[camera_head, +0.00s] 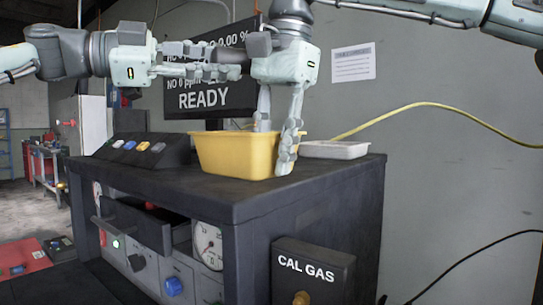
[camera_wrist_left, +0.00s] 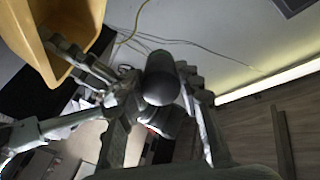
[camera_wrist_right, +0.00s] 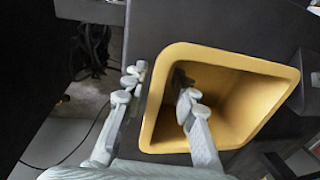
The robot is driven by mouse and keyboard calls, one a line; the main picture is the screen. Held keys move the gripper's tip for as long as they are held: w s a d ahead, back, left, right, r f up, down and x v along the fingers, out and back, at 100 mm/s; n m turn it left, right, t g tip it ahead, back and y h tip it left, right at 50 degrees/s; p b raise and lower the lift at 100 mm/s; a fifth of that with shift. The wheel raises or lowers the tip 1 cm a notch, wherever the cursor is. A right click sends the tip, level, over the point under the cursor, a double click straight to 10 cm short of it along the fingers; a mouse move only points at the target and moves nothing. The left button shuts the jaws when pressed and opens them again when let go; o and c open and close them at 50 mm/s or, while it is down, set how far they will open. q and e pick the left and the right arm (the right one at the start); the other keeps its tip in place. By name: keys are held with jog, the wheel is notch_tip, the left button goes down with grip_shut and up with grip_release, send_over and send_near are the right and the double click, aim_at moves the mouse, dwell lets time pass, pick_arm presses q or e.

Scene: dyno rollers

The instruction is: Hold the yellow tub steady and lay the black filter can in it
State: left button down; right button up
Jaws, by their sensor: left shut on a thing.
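The yellow tub (camera_head: 225,155) stands on the dark bench top; it also shows in the left wrist view (camera_wrist_left: 30,45) and, seen from above with no can in it, in the right wrist view (camera_wrist_right: 240,60). In the head view the can is hard to make out against the dark screen. My right gripper (camera_head: 277,150) points down astride the tub's wall, one finger inside and one outside. In the right wrist view (camera_wrist_right: 155,100) gaps show between fingers and wall.
A shallow white tray (camera_head: 335,149) lies right of the tub. A sloped black console (camera_head: 140,150) with several coloured pieces stands left. A screen (camera_head: 205,95) reading READY stands behind. A drawer (camera_head: 140,225) is pulled out below. A yellow hose (camera_head: 430,104) hangs at the right.

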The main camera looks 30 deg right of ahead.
jog(key=shift+f, duration=0.45)
jog(key=shift+c, duration=0.2)
grip_shut()
jog(key=shift+f, duration=0.1)
dwell(0.8)
jog(key=shift+o, duration=0.7)
grip_release()
